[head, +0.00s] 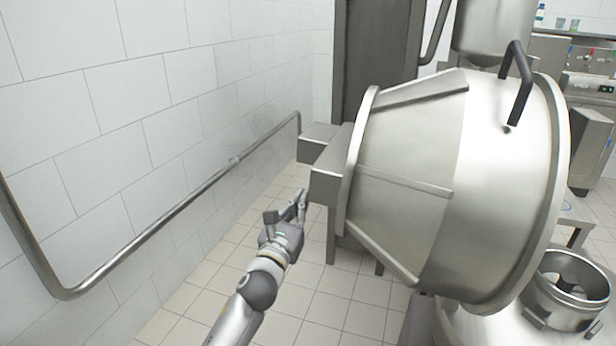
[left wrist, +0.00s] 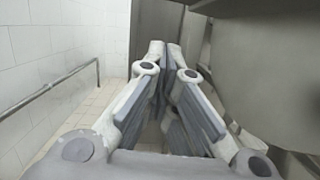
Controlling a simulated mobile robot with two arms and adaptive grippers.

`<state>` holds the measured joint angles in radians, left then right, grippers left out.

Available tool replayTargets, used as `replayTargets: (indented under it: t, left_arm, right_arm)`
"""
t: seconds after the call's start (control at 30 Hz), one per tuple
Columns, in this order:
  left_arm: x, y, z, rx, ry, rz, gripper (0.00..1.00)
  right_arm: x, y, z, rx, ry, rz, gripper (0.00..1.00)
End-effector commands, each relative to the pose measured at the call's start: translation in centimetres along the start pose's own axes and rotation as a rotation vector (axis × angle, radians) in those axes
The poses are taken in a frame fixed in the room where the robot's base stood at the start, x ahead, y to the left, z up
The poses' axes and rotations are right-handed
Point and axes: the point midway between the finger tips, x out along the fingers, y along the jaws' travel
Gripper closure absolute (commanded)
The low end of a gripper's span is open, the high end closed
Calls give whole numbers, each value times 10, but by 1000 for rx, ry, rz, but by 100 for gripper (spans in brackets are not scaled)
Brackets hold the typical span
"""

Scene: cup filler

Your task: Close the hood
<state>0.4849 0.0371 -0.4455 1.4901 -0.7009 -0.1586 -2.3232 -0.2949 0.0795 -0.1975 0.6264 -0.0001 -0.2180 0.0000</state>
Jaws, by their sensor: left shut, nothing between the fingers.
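The hood (head: 490,190) is a large rounded steel drum shape, tilted on its side in the middle right of the head view, with its ribbed outer face to the left. A dark handle (head: 519,82) is fixed near its upper right rim. My right gripper is not in view.
A steel rail (head: 190,197) runs along the white tiled wall on the left. Steel blocks (head: 328,180) stick out left of the hood. A round steel part (head: 566,290) sits at the lower right. The tiled floor left of the hood is free.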

Motion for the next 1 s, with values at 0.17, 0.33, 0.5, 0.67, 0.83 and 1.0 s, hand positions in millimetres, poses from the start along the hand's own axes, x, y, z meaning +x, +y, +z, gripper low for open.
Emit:
replayTargets:
  t: [0.17,0.33,0.5,0.67,0.83,1.0]
  left_arm:
    - [29,0,0,-1,0,2,100]
    - [49,1,13,0,-3,0,100]
    - [52,1,32,0,0,1,100]
    - [54,1,38,0,1,0,100]
    - [54,0,38,0,1,0,100]
    - [54,0,38,0,1,0,100]
  right_arm:
    - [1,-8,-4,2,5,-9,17]
    - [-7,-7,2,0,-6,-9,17]
    - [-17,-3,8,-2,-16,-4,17]
    - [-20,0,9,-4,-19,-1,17]
    - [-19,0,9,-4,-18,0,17]
    - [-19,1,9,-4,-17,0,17]
